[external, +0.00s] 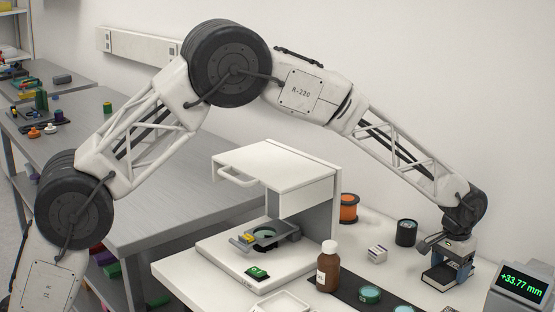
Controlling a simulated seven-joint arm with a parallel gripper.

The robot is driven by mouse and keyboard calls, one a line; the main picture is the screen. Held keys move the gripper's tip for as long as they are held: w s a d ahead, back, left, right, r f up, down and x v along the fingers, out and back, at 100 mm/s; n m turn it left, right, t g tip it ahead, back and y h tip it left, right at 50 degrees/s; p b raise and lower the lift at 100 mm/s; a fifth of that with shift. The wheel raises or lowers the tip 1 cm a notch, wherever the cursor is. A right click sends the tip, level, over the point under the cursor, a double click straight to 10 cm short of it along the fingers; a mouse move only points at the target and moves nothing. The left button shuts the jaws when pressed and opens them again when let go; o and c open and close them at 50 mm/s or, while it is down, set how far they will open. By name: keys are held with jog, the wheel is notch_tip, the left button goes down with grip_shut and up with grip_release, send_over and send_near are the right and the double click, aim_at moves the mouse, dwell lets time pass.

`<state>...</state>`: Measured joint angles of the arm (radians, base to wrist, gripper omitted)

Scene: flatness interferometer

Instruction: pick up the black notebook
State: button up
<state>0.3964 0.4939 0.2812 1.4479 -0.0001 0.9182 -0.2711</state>
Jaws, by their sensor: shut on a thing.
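The black notebook (440,281) is at the right of the external view, on or just above the white table, with its dark cover and pale page edges showing. My gripper (456,262) points down at it from above, with its jaws shut on the notebook. The jaws hide part of the notebook. I cannot tell whether it touches the table.
A display reading +33.77 mm (522,286) stands close to the right. A dark jar (406,233), a small white box (377,254), an orange spool (348,208) and a brown bottle (328,268) stand to the left. The white instrument (275,170) is further left.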

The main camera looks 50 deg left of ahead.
aim_at(449, 270)
jog(key=shift+r, duration=0.15)
jog(key=shift+r, duration=0.8)
jog(key=shift+s+r, duration=0.1)
jog(key=shift+r, duration=0.8)
jog(key=s+a, duration=0.2)
jog(key=s, duration=0.3)
jog(key=s+a+r, duration=0.1)
jog(key=s+a, duration=0.1)
jog(key=s, duration=0.2)
jog(key=s+a, duration=0.2)
jog(key=s, duration=0.3)
jog(key=shift+s+r, duration=0.2)
jog(key=shift+s, duration=0.1)
